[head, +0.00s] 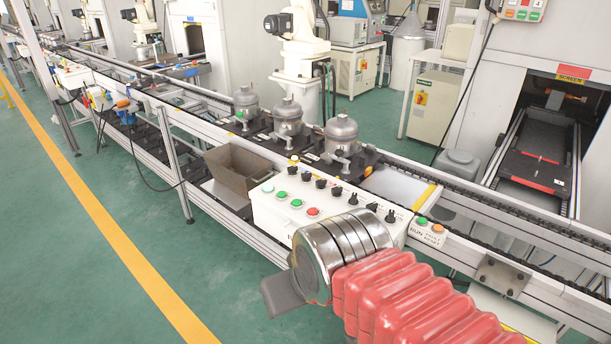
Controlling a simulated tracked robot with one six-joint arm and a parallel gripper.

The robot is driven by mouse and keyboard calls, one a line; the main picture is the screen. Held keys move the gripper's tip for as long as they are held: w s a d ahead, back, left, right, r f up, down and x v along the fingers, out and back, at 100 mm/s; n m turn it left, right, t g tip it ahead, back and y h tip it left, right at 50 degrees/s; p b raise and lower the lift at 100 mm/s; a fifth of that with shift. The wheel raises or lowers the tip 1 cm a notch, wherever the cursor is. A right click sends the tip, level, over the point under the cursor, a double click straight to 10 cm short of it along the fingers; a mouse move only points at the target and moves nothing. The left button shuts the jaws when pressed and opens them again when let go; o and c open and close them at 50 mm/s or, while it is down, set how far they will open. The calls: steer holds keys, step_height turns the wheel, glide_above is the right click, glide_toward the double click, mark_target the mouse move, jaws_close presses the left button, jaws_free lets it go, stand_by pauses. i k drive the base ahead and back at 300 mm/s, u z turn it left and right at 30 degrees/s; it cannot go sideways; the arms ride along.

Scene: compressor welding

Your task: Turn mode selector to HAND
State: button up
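A white control box (262,210) sits at the front edge of the conveyor line, in the middle of the head view. Its sloped top carries a row of several black selector knobs (337,192), with white, green and red buttons in front of them. The labels are too small or hidden to read, so I cannot tell which knob is the mode selector. My gripper (283,296) shows only as a grey piece at the end of my red-sleeved arm, in front of and below the box. It appears apart from the knobs. My arm hides the box's lower right front, and the finger opening is not visible.
A brown open bin (237,172) stands left of the box. Several grey compressors (341,136) stand on the conveyor behind it. A small button panel (428,232) is to the right. Green floor (70,240) with a yellow line is clear at left.

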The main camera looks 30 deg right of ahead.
mark_target(336, 191)
steer(key=u, duration=0.05)
steer(key=i, duration=1.25)
steer(key=z, duration=0.55)
